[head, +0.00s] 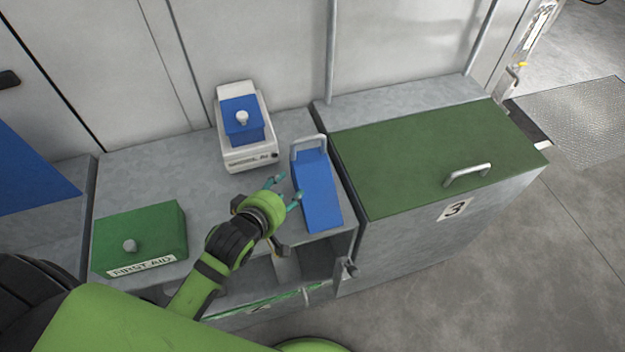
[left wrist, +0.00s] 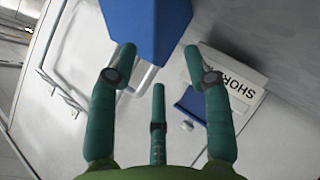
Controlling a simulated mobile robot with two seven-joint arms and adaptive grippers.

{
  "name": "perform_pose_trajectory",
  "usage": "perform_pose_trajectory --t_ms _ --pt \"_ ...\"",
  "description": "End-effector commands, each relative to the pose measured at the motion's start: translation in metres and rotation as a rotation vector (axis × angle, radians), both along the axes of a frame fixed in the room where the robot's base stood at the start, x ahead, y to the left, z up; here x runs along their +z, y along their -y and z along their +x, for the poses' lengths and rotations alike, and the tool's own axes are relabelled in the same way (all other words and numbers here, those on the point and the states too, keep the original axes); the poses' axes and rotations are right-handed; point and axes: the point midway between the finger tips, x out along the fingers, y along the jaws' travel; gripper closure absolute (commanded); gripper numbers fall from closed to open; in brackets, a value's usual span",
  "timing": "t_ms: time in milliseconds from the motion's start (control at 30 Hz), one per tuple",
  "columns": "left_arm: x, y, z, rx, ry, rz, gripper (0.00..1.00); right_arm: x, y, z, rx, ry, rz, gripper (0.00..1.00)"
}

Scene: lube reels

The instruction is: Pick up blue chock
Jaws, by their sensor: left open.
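The blue chock (head: 317,195) is a long blue block with a pale metal handle (head: 308,143) at its far end. It lies on the grey bench top beside the green chest. My left gripper (head: 288,190) is open and empty at the chock's left side, with its fingers pointing towards it. In the left wrist view, the chock (left wrist: 145,28) shows at the top, just beyond and between the spread fingertips (left wrist: 158,52). Part of its handle shows behind the left finger. I cannot tell whether any finger touches the chock. My right gripper is not in view.
A white device with a blue knobbed block (head: 242,120) stands behind the gripper. A green first aid box (head: 140,240) sits at the left of the bench (head: 205,165). A green-lidded chest (head: 420,150) marked 3 borders the chock's right. A wall rises behind.

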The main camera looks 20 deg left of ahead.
Motion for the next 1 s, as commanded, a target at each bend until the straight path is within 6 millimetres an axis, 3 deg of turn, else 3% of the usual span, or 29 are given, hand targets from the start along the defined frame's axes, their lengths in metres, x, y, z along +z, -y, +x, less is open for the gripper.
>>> perform_pose_trajectory --t_ms 100,333,667,1000 --pt "0.027 0.004 0.028 0.078 0.132 -0.257 0.5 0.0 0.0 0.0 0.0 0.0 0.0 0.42" --pt "0.06 0.011 0.05 0.115 0.254 -0.582 0.5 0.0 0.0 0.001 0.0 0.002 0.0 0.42" --pt "0.065 0.017 0.076 0.116 0.27 -0.637 0.5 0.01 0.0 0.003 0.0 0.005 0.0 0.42" --pt "0.06 0.026 0.116 0.117 0.267 -0.636 0.5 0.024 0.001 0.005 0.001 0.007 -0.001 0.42"
